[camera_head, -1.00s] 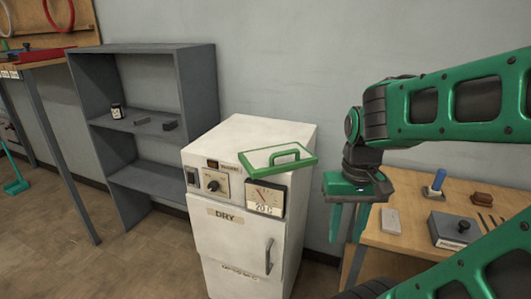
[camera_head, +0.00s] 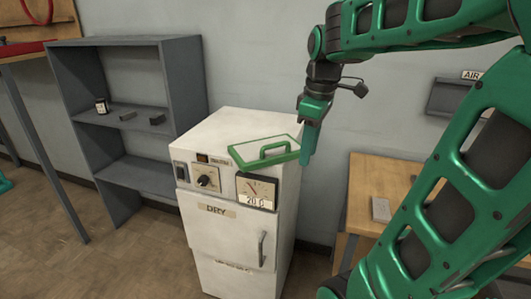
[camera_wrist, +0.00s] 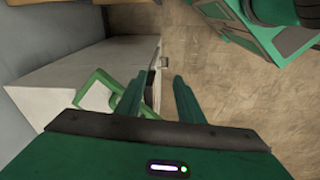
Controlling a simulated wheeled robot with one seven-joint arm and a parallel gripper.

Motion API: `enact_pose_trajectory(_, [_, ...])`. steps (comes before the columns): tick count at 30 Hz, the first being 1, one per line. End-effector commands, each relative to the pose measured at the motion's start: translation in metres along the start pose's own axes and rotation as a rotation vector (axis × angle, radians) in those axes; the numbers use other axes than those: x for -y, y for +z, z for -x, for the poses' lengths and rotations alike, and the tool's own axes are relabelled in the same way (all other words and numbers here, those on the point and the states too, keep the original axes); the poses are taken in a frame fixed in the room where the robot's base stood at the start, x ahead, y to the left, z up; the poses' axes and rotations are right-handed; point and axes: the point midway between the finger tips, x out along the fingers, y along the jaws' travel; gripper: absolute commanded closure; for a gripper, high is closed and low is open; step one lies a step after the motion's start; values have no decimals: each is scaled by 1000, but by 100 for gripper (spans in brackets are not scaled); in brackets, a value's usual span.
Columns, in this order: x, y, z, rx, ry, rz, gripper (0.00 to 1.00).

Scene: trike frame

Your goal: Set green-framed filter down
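The green-framed filter (camera_head: 246,151), a flat pale panel with a green rim and a green handle, lies on top of the white DRY cabinet (camera_head: 215,132), at its right part near the front edge. My gripper (camera_head: 307,158) points down just right of the filter and looks apart from it in the head view. In the wrist view my gripper (camera_wrist: 157,82) has its two fingers spread with nothing between them. The filter (camera_wrist: 92,88) shows there left of the fingers, partly hidden by the left finger and the gripper body.
A grey shelf (camera_head: 125,140) with small items stands left of the cabinet. A wooden table (camera_head: 378,180) with a grey block (camera_head: 381,209) stands to the right, partly behind my arm. The left part of the cabinet top is clear.

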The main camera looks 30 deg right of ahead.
Motion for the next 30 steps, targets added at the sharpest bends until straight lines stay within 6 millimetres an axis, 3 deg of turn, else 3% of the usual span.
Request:
enact_pose_trajectory(1, [-14,-16,10,-9,11,122,66])
enact_pose_trajectory(6, [-47,-59,37,-27,45,527,66])
enact_pose_trajectory(10, [-63,-81,52,-31,66,751,66])
enact_pose_trajectory(15, [-72,-96,59,-31,81,901,66])
enact_pose_trajectory(30, [-76,-101,6,-31,82,924,66])
